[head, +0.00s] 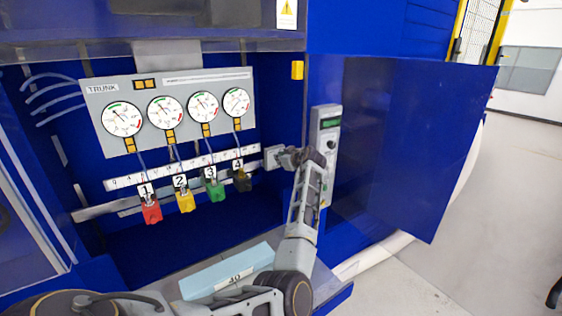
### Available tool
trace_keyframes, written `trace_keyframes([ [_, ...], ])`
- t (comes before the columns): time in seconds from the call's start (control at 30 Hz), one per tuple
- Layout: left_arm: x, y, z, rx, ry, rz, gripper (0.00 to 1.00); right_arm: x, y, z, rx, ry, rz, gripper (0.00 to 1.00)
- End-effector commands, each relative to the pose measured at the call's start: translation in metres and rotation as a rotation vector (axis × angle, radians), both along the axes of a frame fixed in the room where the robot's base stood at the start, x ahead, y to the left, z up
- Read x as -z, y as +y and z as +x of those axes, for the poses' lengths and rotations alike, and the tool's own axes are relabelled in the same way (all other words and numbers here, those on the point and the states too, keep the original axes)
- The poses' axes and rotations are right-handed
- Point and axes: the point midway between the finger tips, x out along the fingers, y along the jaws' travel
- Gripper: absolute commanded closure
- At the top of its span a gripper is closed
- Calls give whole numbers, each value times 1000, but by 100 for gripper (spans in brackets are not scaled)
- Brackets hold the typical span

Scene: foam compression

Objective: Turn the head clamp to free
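I cannot tell for certain which part is the head clamp. A small light grey block (272,157) sits on the blue inner wall of the cabinet, right of the black tag marked 4. My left gripper (287,158) is at this block, its fingers pointing left; I cannot tell if they touch it or how far they are open. A grey upright control box (325,135) with a green display and a dark knob stands right behind the gripper, partly hidden by my arm.
A grey panel (178,82) carries several round gauges, with red (151,211), yellow (185,202) and green (214,192) tags below. A pale blue block (228,268) marked 40 lies on the ledge. An open blue door (420,140) stands at right; the floor beyond is clear.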

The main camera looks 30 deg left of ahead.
Motion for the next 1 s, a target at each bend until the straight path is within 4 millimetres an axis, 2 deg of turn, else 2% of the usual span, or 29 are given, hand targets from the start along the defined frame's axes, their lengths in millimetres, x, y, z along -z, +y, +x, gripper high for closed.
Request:
trace_keyframes([
  [0.2,-1,0,1,-1,58,25,100,1,-1,0,-1,0,-1,60],
  [0.6,-2,0,1,0,65,29,100,1,0,0,0,0,0,60],
  [0.63,-2,0,1,0,65,29,86,1,0,0,0,0,0,60],
  [0.77,-2,0,1,0,65,28,69,1,3,0,1,0,3,60],
  [1.0,-1,-1,1,0,66,27,67,1,5,0,2,0,5,60],
])
